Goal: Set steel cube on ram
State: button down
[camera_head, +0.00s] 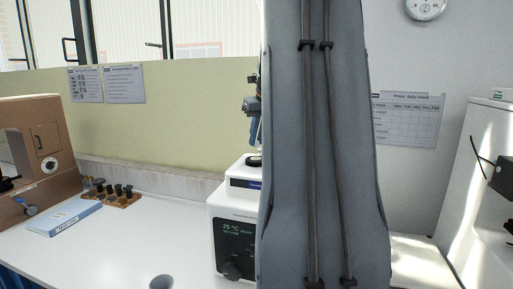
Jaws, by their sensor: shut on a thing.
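A white tester (233,215) with a dark screen reading 25 °C stands on the bench, its right part hidden behind my arm. A round black disc (253,160) sits on its upper white block; I cannot tell whether this is the ram. Just above it, a dark and blue-grey part (254,125) shows at the edge of my arm, too little to identify. My arm fills the middle of the view and hides what is behind it. I cannot make out my gripper's fingertips or the steel cube.
A brown tester (38,150) stands at the left, with a blue booklet (65,216) and a wooden rack of dark pieces (118,197) near it. A small grey round thing (161,282) is at the front edge. A white machine (480,190) stands right. The bench's left middle is clear.

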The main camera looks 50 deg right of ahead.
aim_at(255, 158)
jog(key=shift+s+f+p, duration=0.1)
jog(key=shift+f+p, duration=0.55)
jog(key=shift+f, duration=1.45)
jog(key=shift+f, duration=0.15)
jog(key=c, duration=1.7)
grip_release()
